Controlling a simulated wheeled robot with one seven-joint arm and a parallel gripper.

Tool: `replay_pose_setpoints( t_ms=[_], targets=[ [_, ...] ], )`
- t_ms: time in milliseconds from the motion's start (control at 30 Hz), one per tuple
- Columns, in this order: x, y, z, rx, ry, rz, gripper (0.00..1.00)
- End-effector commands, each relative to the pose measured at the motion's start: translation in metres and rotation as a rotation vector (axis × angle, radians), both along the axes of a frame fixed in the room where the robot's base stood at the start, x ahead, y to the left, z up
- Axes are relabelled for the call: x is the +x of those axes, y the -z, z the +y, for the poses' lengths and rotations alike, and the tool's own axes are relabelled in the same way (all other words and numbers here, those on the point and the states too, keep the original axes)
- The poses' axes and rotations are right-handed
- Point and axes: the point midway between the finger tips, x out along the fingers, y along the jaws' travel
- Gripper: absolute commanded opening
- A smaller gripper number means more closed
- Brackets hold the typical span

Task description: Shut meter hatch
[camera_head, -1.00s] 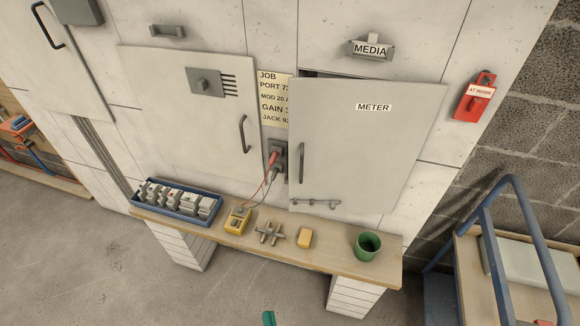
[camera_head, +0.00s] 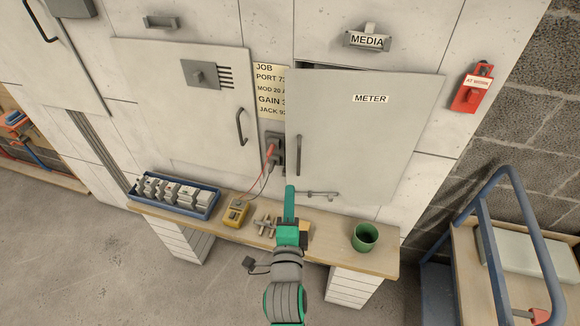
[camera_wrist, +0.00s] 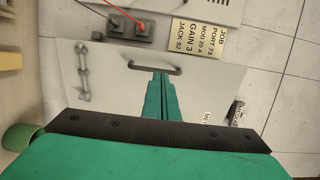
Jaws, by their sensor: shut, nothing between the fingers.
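The meter hatch (camera_head: 362,140) is a light grey door marked METER, standing slightly ajar with a dark gap at its top left. Its vertical handle (camera_head: 298,156) is near the left edge. The hatch also shows in the wrist view (camera_wrist: 205,85), with its handle (camera_wrist: 155,69) just ahead of the fingertips. My gripper (camera_head: 290,190) is green, with its fingers together and empty, in front of the hatch's lower left part below the handle. It also shows in the wrist view (camera_wrist: 160,78). I cannot tell whether the fingertips touch the hatch.
The shelf below holds a blue tray (camera_head: 207,208), a yellow meter (camera_head: 235,213), a grey cross-shaped part (camera_head: 264,225) and a green cup (camera_head: 364,237). A blue-framed cart (camera_head: 484,235) stands at right.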

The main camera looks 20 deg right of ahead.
Motion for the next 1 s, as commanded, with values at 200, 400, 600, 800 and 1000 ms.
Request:
replay_pose_setpoints(
  t_ms=[200, 400, 600, 800, 1000],
  targets=[
    [0.020, -0.001, -0.007, 0.005, 0.001, -0.003, 0.00],
    [0.050, -0.002, -0.018, 0.004, 0.001, -0.003, 0.00],
    [0.082, -0.001, -0.031, 0.003, 0.001, -0.002, 0.00],
    [0.110, -0.001, -0.042, 0.003, 0.002, -0.002, 0.00],
    [0.126, 0.000, -0.048, 0.002, 0.002, 0.000, 0.00]
  ],
)
